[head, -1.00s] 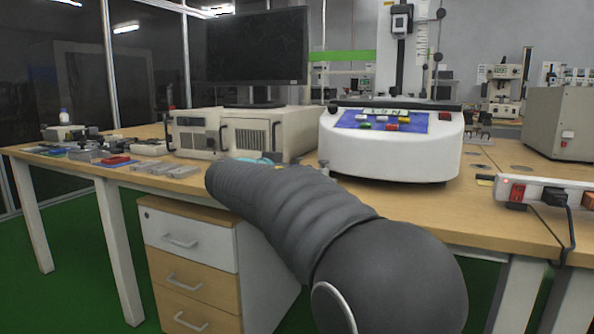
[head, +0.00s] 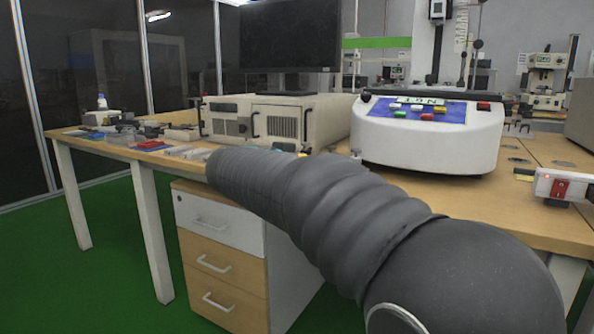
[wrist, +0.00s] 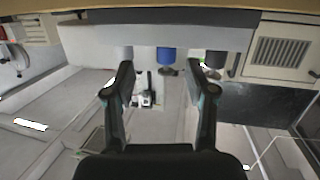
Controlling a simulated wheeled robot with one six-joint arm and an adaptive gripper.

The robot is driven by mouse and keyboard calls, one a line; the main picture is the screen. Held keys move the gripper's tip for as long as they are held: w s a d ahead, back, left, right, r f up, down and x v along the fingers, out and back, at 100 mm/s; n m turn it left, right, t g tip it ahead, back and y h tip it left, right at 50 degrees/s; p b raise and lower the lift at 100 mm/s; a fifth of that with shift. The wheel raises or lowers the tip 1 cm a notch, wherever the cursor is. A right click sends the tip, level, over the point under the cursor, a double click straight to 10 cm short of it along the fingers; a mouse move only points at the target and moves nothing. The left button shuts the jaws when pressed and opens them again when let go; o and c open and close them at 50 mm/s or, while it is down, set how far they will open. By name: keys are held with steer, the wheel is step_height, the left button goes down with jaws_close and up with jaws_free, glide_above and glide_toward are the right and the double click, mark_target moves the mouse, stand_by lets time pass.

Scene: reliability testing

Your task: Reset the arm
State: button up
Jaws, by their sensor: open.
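My arm, in a ribbed dark sleeve, reaches across the lower right of the head view over the front of the bench. In the wrist view my gripper (wrist: 166,80) is open, its two dark fingers apart with nothing between them. Beyond the fingertips are a blue cylindrical part (wrist: 166,55) and a grey one beside it, under a pale panel. The wrist view appears upside down. The gripper itself is hidden in the head view.
A wooden bench (head: 540,228) holds a white tester with a blue button panel (head: 428,150), beige instrument boxes (head: 310,118), a monitor (head: 290,35) and small parts at left. A drawer cabinet (head: 225,255) stands below; green floor is clear at left.

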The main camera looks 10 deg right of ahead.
steer(key=s+d+f+n+g+y+p, duration=0.25)
steer(key=s+d, duration=0.25)
steer(key=s, duration=0.4)
steer(key=s+d+f+n+g+y+p, duration=0.2)
steer(key=s+d+f+y+p, duration=0.15)
steer(key=s, duration=0.55)
steer(key=s+a+f+n+y+p, duration=0.2)
steer(key=s+f+y, duration=0.1)
steer(key=s, duration=0.5)
steer(key=s+a+f+n+y+p, duration=0.1)
steer(key=s+f, duration=0.3)
steer(key=s, duration=0.4)
steer(key=shift+s+a+f+n+g+y+p, duration=0.2)
steer(key=shift+s+a+n+g+y+p, duration=0.3)
steer(key=shift+n+y, duration=0.4)
